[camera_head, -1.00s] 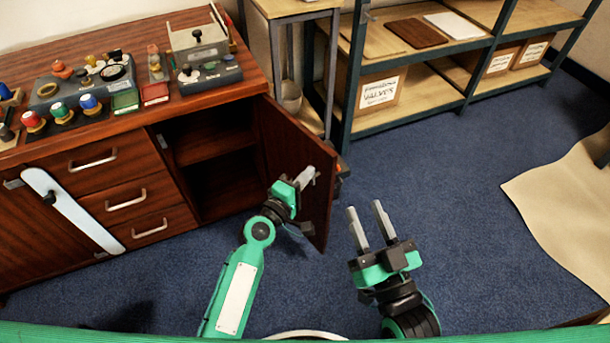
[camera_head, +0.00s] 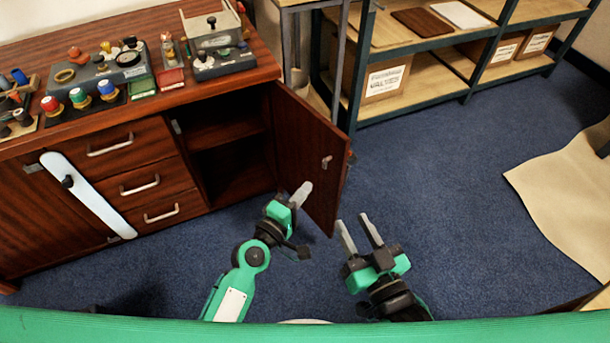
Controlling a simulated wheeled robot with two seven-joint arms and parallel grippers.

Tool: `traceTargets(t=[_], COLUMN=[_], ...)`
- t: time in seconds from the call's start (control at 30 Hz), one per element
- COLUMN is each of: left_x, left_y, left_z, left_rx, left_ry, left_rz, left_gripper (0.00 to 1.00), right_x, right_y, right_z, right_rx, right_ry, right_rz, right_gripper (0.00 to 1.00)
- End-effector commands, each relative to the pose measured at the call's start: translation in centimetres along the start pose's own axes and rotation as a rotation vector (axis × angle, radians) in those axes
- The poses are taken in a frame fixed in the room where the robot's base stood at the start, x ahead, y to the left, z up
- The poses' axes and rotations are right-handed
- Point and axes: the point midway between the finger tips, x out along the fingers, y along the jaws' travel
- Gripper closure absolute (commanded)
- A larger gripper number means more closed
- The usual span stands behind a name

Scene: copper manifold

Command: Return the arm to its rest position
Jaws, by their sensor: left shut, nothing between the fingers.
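My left gripper (camera_head: 302,193) is shut and empty. It is in front of the open cabinet door (camera_head: 312,150), near the door's lower part; I cannot tell whether it touches the door. The door's small handle (camera_head: 326,162) shows above and to the right of the fingertips. My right gripper (camera_head: 357,233) is open and empty, over the blue carpet to the right of the door, with its two fingers pointing up and away.
The wooden cabinet (camera_head: 150,140) has an open, dark compartment (camera_head: 225,150), and knobs and devices on top. A metal shelf (camera_head: 440,82) with cardboard boxes (camera_head: 387,80) stands behind. A beige sheet (camera_head: 565,190) lies at the right. Carpet (camera_head: 440,170) between is clear.

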Motion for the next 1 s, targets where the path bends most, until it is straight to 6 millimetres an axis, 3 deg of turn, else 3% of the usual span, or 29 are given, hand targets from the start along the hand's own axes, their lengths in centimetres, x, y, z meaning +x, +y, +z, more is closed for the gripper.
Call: traceTargets(t=[0.2,0.63,0.77,1.0], left_x=[-2.0,-3.0,-5.4,-10.8], left_y=[0.0,0.1,0.6,2.9], left_z=[1.1,1.2,1.2,0.9], left_rx=[0.000,0.064,0.284,0.827], left_ry=[-0.001,0.009,0.039,0.103], left_rz=[0.000,-0.006,-0.027,-0.085], left_gripper=[1.00,1.00,1.00,1.00], right_x=[-0.2,-0.3,-0.3,-0.3], right_y=[-0.1,-0.1,-0.1,-0.1], right_z=[0.8,0.9,0.9,0.9], right_rx=[0.005,0.005,0.005,0.005], right_ry=[-0.038,-0.044,-0.044,-0.043], right_rz=[-0.001,-0.001,-0.001,-0.001], right_gripper=[0.64,0.64,0.64,0.64])
